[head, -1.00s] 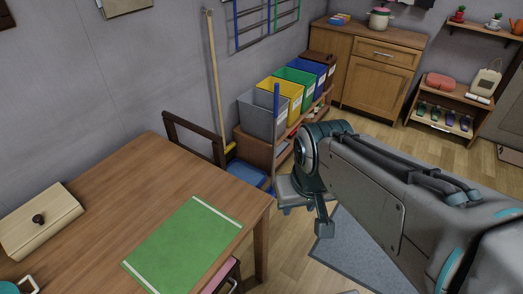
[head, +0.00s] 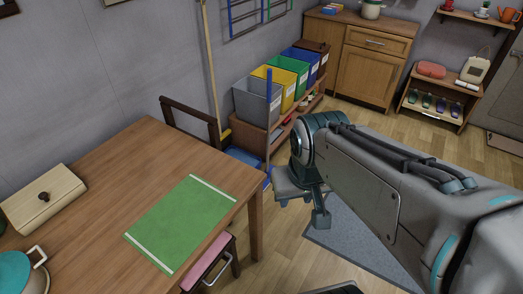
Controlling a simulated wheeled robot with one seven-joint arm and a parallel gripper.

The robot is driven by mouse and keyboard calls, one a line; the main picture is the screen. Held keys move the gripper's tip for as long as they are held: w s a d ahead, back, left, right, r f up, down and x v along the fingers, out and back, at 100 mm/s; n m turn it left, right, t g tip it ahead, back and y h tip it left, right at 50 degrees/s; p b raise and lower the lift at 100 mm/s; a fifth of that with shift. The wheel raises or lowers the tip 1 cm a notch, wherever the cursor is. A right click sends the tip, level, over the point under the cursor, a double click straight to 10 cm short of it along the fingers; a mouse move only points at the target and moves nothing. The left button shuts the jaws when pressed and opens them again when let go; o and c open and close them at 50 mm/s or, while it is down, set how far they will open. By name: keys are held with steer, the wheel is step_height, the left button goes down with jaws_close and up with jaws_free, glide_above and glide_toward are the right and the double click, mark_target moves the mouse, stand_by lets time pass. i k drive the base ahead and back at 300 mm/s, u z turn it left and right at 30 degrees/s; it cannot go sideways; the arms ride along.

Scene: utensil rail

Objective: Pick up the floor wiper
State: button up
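Two long-handled tools stand by the left wall, and I cannot tell for sure which is the floor wiper. One has a pale wooden pole (head: 210,65) with a yellow part low down, leaning on the wall behind the chair. My gripper hangs at the far end of my arm, low over the floor and right of the blue pole. Its fingers are not clear, and I see nothing held.
A wooden table (head: 110,170) with a green mat (head: 182,222) fills the left front. A dark chair (head: 190,108) and a pink-topped stool (head: 208,264) stand by it. Coloured bins (head: 257,102) line the wall. Open floor (head: 392,130) lies before the cabinet (head: 366,62).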

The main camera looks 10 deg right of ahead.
mark_target(268, 171)
steer(key=z, duration=1.25)
steer(key=i, duration=1.6)
steer(key=u, duration=0.35)
steer(key=i, duration=0.95)
steer(key=u, duration=1.35)
steer(key=i, duration=0.45)
steer(key=u, duration=0.45)
